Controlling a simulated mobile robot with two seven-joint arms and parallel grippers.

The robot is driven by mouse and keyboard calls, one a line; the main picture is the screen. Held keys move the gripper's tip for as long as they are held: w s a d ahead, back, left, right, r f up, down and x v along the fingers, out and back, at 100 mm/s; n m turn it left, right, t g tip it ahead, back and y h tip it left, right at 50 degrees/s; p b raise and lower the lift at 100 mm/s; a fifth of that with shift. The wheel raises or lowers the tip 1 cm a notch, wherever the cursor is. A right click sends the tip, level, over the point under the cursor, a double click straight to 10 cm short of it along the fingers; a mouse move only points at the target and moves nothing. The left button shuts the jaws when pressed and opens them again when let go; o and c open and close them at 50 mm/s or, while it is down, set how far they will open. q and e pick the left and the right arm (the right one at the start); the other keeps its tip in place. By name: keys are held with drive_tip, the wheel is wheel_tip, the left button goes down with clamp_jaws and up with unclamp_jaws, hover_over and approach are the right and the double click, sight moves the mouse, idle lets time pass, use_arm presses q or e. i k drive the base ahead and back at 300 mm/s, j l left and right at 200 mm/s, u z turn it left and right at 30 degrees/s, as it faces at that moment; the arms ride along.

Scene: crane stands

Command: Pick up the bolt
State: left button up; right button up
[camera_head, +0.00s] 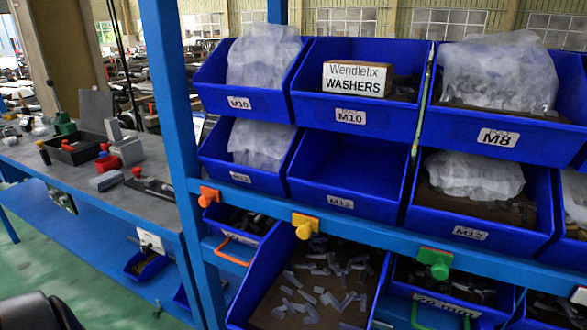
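Several loose grey-silver pieces that look like bolts (333,299) lie scattered in a large open blue bin (251,300) at the lower middle, below a yellow knob. Which of them is the task's bolt I cannot tell. More small metal pieces lie in the blue bin to its right (470,306); they are partly hidden by the rack bar. Neither of my grippers can be made out. A dark rounded shape shows at the bottom left corner; I cannot tell what it is.
A blue rack post (172,90) stands left of the bins. A rack bar (375,234) with orange, yellow and green knobs crosses above the lower bins. Upper bins hold plastic bags and a washers box (357,79). A cluttered workbench (95,185) stands left.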

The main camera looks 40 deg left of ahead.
sight(165, 186)
drive_tip(key=u, duration=2.1)
drive_tip(key=z, duration=0.45)
